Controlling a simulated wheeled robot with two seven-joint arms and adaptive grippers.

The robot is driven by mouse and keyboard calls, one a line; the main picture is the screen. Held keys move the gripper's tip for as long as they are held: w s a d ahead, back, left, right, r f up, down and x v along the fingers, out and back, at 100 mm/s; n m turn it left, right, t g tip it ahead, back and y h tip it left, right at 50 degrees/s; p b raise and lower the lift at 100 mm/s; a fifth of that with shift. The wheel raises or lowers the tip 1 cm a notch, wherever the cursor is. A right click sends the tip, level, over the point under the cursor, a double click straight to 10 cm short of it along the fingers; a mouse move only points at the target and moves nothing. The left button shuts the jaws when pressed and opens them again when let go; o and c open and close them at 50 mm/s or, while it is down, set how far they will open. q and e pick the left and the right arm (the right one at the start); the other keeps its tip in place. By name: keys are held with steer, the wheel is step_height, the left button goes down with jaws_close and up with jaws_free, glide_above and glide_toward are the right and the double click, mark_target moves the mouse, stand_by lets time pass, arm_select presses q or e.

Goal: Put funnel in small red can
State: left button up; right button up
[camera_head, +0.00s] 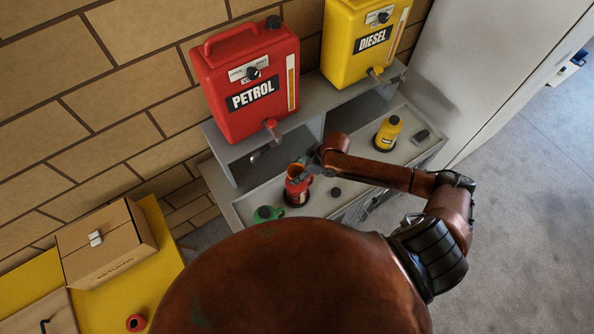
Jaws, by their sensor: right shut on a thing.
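The small red can (299,191) stands upright on the grey bench below the large petrol container. An orange-red funnel (295,170), wide mouth up, is at the top of the can. Whether its spout is inside the can's neck is hidden. My right gripper (307,168) is shut on the funnel at its right side, just above the can. My left gripper is not in view.
A red PETROL container (247,85) and a yellow DIESEL container (362,38) stand on the shelf (312,124), the petrol tap overhanging the bench. A yellow can (388,132), black cap (336,192), and green object (268,213) are on the bench. A cardboard box (106,246) sits left.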

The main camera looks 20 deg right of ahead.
mark_target(302, 169)
steer(key=shift+f, duration=0.15)
steer(key=o, duration=0.7)
steer(key=shift+o, duration=0.2)
steer(key=p+v, duration=0.3)
steer(key=shift+s+d+r, duration=0.1)
steer(key=shift+d+r, duration=0.05)
steer(key=shift+r, duration=0.15)
steer(key=shift+v, duration=3.7)
